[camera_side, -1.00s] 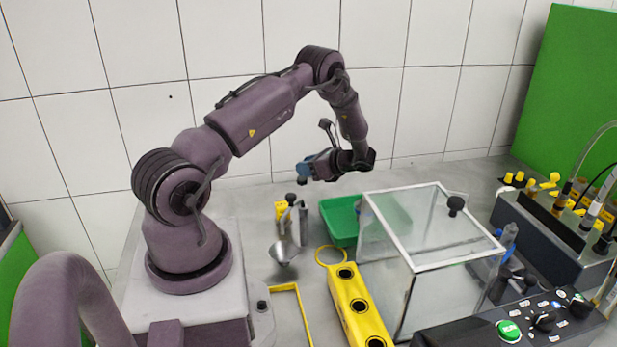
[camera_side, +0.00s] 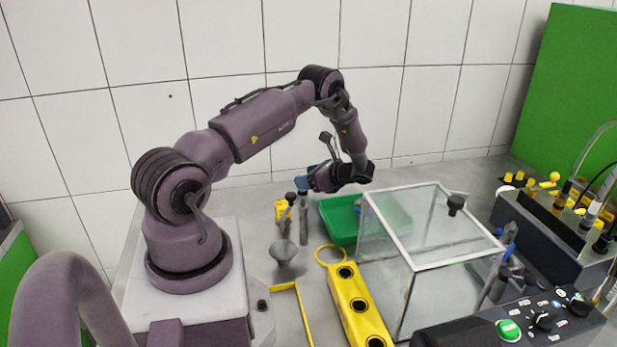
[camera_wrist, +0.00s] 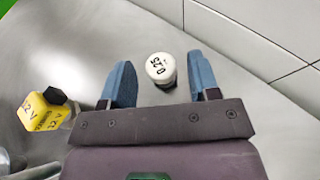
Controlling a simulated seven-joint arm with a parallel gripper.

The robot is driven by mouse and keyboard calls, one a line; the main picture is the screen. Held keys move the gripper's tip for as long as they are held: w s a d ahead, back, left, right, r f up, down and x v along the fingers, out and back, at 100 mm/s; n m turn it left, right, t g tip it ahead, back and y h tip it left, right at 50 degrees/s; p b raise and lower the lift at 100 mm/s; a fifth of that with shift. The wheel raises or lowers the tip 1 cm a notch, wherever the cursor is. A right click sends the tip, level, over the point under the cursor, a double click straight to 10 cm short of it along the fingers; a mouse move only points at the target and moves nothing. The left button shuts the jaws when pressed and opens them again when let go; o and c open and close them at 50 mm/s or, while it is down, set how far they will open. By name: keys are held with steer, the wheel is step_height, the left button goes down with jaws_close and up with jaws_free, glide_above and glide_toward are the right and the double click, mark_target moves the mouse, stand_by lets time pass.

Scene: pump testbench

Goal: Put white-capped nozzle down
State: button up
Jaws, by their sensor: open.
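The white-capped nozzle (camera_wrist: 161,68) shows in the wrist view, its round white cap marked with dark print. It is between the two blue fingers of my gripper (camera_wrist: 160,85), with a gap to each finger. My gripper is open. In the side view my gripper (camera_side: 303,183) is low over the bench, left of the green tray. I cannot clearly make out the nozzle's white cap in the side view.
A yellow block with a black knob (camera_wrist: 42,112) is left of the fingers. A grey funnel (camera_side: 284,253), a green tray (camera_side: 338,222), a yellow holder with holes (camera_side: 358,305) and a clear box (camera_side: 432,225) stand nearby.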

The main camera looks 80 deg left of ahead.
steer(key=shift+r, duration=0.25)
steer(key=v, duration=1.1)
steer(key=shift+w+d, duration=0.2)
steer(key=s+d+r+n+t+h, duration=0.15)
steer(key=d+r+t, duration=0.25)
steer(key=d+r, duration=0.45)
steer(key=d+r+n+t+h, duration=0.3)
steer(key=d+r, duration=0.3)
steer(key=r, duration=0.6)
steer(key=s+d+r+n+t+h, duration=0.2)
steer(key=s+d+r+t, duration=0.1)
steer(key=s+d, duration=0.3)
steer(key=s+d+r+n+t+h, duration=0.2)
steer(key=s+d+t, duration=0.3)
steer(key=d, duration=0.5)
steer(key=s+r+h, duration=0.1)
steer(key=s, duration=0.1)
steer(key=shift+s, duration=0.3)
